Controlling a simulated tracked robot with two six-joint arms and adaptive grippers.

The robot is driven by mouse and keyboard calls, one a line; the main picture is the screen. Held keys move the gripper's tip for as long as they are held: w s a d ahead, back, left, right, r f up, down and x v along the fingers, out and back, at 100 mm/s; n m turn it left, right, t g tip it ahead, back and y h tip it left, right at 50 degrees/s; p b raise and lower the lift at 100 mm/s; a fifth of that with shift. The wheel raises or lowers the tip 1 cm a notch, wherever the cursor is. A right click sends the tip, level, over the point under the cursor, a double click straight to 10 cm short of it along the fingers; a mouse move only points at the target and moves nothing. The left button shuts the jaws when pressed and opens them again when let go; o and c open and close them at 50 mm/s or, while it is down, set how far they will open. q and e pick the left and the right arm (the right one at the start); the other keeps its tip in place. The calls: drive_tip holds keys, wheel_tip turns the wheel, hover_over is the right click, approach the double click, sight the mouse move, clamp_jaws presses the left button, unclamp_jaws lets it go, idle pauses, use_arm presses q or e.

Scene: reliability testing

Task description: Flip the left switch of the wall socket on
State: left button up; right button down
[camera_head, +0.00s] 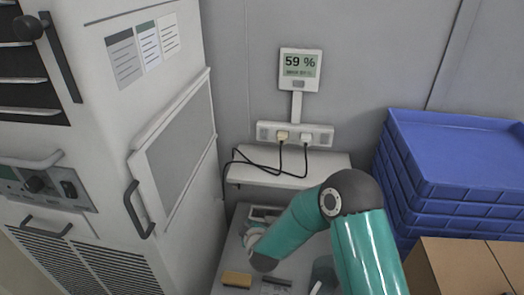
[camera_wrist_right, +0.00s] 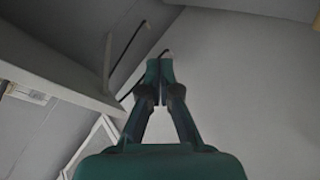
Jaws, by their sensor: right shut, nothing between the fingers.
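The wall socket (camera_head: 322,132) is a white horizontal strip on the grey wall, below a display. A yellowish plug (camera_head: 283,135) and a white plug (camera_head: 306,138) sit in it, with dark cables hanging down. The switches are too small to tell their positions. My right arm reaches from the lower right toward the lower middle, below and in front of the socket. My right gripper (camera_wrist_right: 161,74) is shut and empty in the right wrist view, its tips near a dark cable (camera_wrist_right: 134,88). In the head view its fingertips cannot be made out. My left gripper is not in view.
A white shelf (camera_head: 240,174) juts out under the socket. The display (camera_head: 300,68) reads 59 %. A white cabinet (camera_head: 185,60) stands left, stacked blue crates (camera_head: 460,150) and a cardboard box (camera_head: 450,265) right. Small items, including a yellow block (camera_head: 237,279), lie on a lower surface.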

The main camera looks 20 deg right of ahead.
sight(264, 139)
drive_tip(key=w+d+r+n+t+h, duration=0.1)
drive_tip(key=w+r, duration=0.1)
drive_tip(key=r, duration=0.1)
drive_tip(key=w+d+r+h, duration=0.1)
drive_tip(key=r, duration=0.2)
drive_tip(key=w+d+r+n+t+h, duration=0.1)
drive_tip(key=w+r, duration=0.1)
drive_tip(key=r, duration=0.2)
drive_tip(key=shift+w+n+t+h, duration=0.3)
drive_tip(key=shift+w, duration=0.05)
wheel_tip(264, 139, up, 7)
drive_tip(key=w+d+n+h, duration=0.1)
drive_tip(key=d+h, duration=0.1)
drive_tip(key=h, duration=0.1)
drive_tip(key=shift+w+r+b, duration=0.2)
drive_tip(key=shift+w+b, duration=0.05)
drive_tip(key=shift+b, duration=0.15)
drive_tip(key=p+x, duration=0.3)
drive_tip(key=x, duration=1)
drive_tip(key=shift+w+d+r, duration=0.1)
drive_tip(key=shift+w+d, duration=0.1)
drive_tip(key=shift+w, duration=0.25)
